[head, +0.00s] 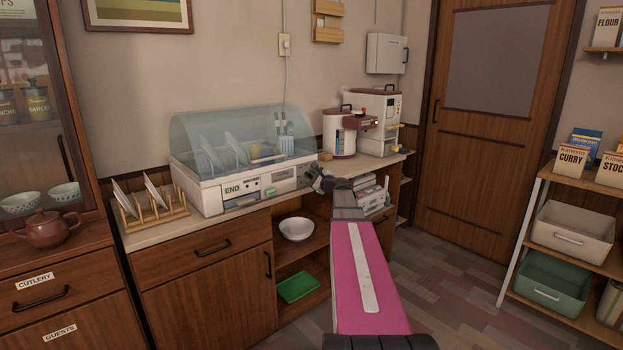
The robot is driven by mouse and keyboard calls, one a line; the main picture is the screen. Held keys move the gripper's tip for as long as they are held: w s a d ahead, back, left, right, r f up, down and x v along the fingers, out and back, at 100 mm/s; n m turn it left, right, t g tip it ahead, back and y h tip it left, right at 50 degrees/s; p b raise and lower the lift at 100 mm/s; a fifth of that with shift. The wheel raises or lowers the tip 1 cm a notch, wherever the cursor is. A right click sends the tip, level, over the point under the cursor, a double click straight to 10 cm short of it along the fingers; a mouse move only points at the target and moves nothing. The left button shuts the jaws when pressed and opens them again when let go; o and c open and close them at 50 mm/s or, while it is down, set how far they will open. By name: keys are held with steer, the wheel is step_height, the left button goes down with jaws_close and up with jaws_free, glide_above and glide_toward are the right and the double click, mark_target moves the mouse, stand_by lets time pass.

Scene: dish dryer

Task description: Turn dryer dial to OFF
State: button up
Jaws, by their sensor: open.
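The dish dryer (206,196) stands on the wooden counter at the left. It has a white base and a clear bluish lid (187,130), which is down over plates and utensils. Its front panel carries an END label (232,189) and small controls to the right of it. The dial is too small to make out clearly, and so is its setting. My gripper (318,176) is open, just off the right end of the dryer's front panel. I cannot tell whether it touches anything.
A plate rack (150,214) stands left of the dryer. A red and white appliance (340,134) and a white machine (380,118) stand at the counter's right end. A white bowl (297,229) and a green tray (297,287) sit on the open shelves below.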

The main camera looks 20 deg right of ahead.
jaws_close()
steer(key=shift+n, duration=0.3)
